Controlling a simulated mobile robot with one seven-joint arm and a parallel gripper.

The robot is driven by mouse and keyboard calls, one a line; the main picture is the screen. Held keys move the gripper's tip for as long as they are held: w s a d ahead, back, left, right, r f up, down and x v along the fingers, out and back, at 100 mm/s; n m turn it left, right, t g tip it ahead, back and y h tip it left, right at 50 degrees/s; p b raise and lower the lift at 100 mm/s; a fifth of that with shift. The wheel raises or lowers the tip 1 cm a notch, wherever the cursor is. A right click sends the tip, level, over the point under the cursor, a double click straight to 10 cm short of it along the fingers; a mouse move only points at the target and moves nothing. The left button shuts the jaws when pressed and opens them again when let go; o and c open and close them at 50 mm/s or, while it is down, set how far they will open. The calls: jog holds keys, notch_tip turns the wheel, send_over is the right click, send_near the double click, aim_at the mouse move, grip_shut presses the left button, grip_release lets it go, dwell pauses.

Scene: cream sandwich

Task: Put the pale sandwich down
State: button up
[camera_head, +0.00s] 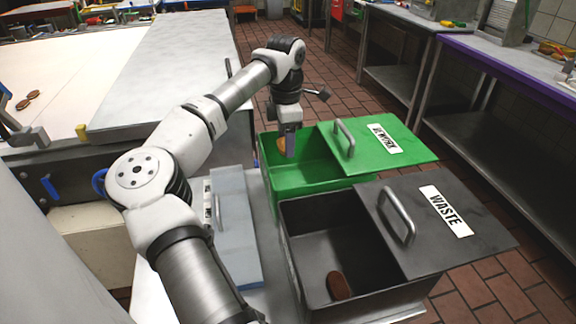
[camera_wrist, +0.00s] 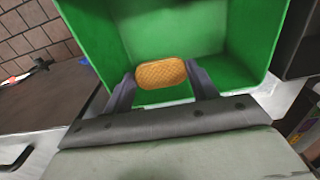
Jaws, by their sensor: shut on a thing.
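The pale sandwich (camera_wrist: 161,73) is a golden, oval biscuit. My gripper (camera_wrist: 160,80) is shut on it, with one dark finger at each end, in the wrist view. In the head view my gripper (camera_head: 287,150) points down into the open green rework bin (camera_head: 312,172), near its left side. The sandwich (camera_head: 281,146) shows there as a small orange patch beside the fingers. Green walls and floor lie behind the sandwich in the wrist view. I cannot tell whether the sandwich touches the bin.
The black waste bin (camera_head: 345,248) stands in front of the green bin, with a dark brown biscuit (camera_head: 339,285) inside. Both lids are slid to the right. A grey-blue lidded box (camera_head: 236,225) stands to the left. Dark biscuits (camera_head: 27,99) lie on the white surface at far left.

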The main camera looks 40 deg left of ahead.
notch_tip(320, 180, down, 9)
jog(key=shift+r+p, duration=0.15)
jog(key=shift+p, duration=0.5)
jog(key=shift+f+b, duration=0.5)
jog(key=shift+f, duration=0.2)
jog(key=o, duration=0.9)
jog(key=shift+o, duration=0.2)
notch_tip(320, 180, up, 13)
jog(key=shift+r+b, duration=0.15)
jog(key=shift+b, duration=0.25)
